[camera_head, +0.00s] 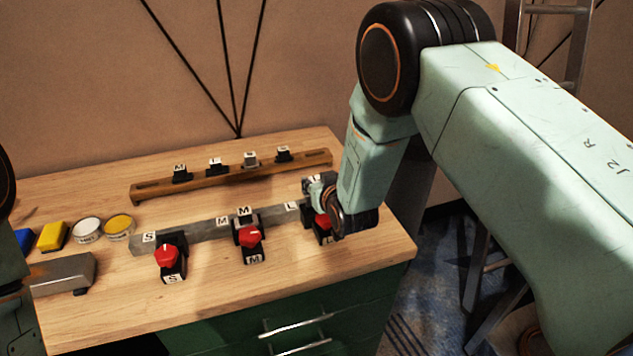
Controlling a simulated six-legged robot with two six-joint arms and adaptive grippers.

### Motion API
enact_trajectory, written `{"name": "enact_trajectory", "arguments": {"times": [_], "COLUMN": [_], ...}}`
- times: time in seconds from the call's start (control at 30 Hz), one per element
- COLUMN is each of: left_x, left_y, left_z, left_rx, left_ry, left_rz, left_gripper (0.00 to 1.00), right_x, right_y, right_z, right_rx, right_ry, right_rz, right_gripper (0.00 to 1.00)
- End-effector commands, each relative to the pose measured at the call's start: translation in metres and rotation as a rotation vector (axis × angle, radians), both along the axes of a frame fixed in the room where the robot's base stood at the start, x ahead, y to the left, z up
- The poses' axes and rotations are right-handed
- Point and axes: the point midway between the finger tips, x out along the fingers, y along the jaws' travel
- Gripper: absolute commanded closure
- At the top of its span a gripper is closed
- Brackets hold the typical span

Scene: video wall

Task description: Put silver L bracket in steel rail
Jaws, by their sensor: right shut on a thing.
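The steel rail (205,230) lies across the middle of the wooden table, with S, M and L labels along it. A black piece labelled M (243,213) sits at its middle station. My right gripper (321,196) is at the rail's right end, beside the L label (291,206). It is shut on a small piece with a white label (309,184), mostly hidden by the fingers. I cannot tell its colour or whether it touches the rail. A greyer bracket (250,159) stands in the brown rack (225,179) behind.
Red-knobbed black clamps stand before the rail: S (168,259), M (251,242) and one partly under my right gripper (322,229). Round tins (118,226), a yellow block (53,236) and a grey metal box (62,274) are at left. The table's front strip is clear.

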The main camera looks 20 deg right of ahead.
Motion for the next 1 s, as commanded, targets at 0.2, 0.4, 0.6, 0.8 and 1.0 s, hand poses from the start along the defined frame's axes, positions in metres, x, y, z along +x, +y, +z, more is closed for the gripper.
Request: {"name": "enact_trajectory", "arguments": {"times": [0.2, 0.4, 0.6, 0.8, 1.0], "left_x": [0.000, 0.000, 0.000, 0.000, 0.000], "left_y": [0.000, 0.000, 0.000, 0.000, 0.000], "left_z": [-0.003, -0.007, -0.011, -0.013, -0.013], "left_rx": [0.000, 0.000, 0.000, 0.000, 0.000], "left_ry": [0.000, 0.000, 0.000, 0.000, 0.000], "left_rz": [0.000, 0.000, 0.000, 0.000, 0.000], "left_gripper": [0.33, 0.33, 0.33, 0.33, 0.33], "right_x": [0.000, 0.000, 0.000, 0.000, 0.000], "right_y": [0.000, -0.001, -0.002, -0.003, -0.003], "right_z": [-0.002, -0.008, -0.013, -0.016, -0.015], "right_rx": [0.000, 0.000, 0.000, 0.000, 0.000], "right_ry": [-0.003, -0.003, -0.003, -0.003, -0.003], "right_rz": [0.000, 0.000, 0.000, 0.000, 0.000], "right_gripper": [1.00, 1.00, 1.00, 1.00, 1.00]}}
